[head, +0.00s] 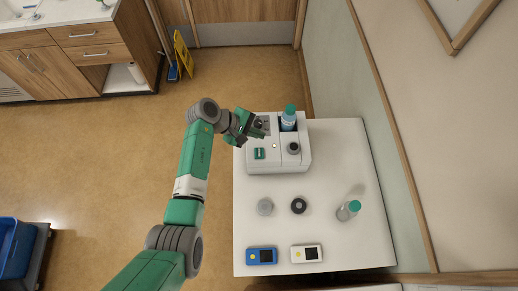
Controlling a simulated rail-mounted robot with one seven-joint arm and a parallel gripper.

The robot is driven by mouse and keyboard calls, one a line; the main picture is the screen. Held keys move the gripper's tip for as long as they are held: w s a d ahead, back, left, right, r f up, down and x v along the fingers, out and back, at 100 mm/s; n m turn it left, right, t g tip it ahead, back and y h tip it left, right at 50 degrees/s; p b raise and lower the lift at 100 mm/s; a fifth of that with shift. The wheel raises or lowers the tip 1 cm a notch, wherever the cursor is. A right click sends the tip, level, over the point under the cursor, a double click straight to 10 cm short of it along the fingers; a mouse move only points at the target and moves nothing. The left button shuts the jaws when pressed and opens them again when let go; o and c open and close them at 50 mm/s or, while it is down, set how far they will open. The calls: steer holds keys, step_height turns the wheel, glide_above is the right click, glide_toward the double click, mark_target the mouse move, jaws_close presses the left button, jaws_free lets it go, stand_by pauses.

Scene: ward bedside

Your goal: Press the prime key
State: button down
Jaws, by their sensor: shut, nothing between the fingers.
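A white bench device (277,168) stands at the far end of the white table. Its top has a green square key (259,153), a small pale round spot (274,146) and a dark grey round knob (293,148). Any lettering is too small to read, so I cannot tell which is the prime key. My gripper (261,127) is shut and empty over the far left part of the device, farther back than the green key. I cannot tell whether its tips touch the device. The gripper hides part of the device's top there.
A bottle with a teal cap (288,119) sits in the device's back right. Nearer on the table are a grey disc (265,207), a dark ring (299,206), a clear teal-capped bottle (349,210), a blue meter (262,256) and a white meter (306,254). A wall borders the right.

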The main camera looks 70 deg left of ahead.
mark_target(256, 153)
steer(key=shift+s+f, duration=0.35)
steer(key=shift+s, duration=0.05)
steer(key=shift+f, duration=0.1)
step_height(256, 153, down, 8)
steer(key=b, duration=0.7)
steer(key=shift+b, duration=0.35)
steer(key=shift+f, duration=0.3)
steer(key=shift+f, duration=0.1)
stand_by(1.0)
steer(key=shift+f+b, duration=0.3)
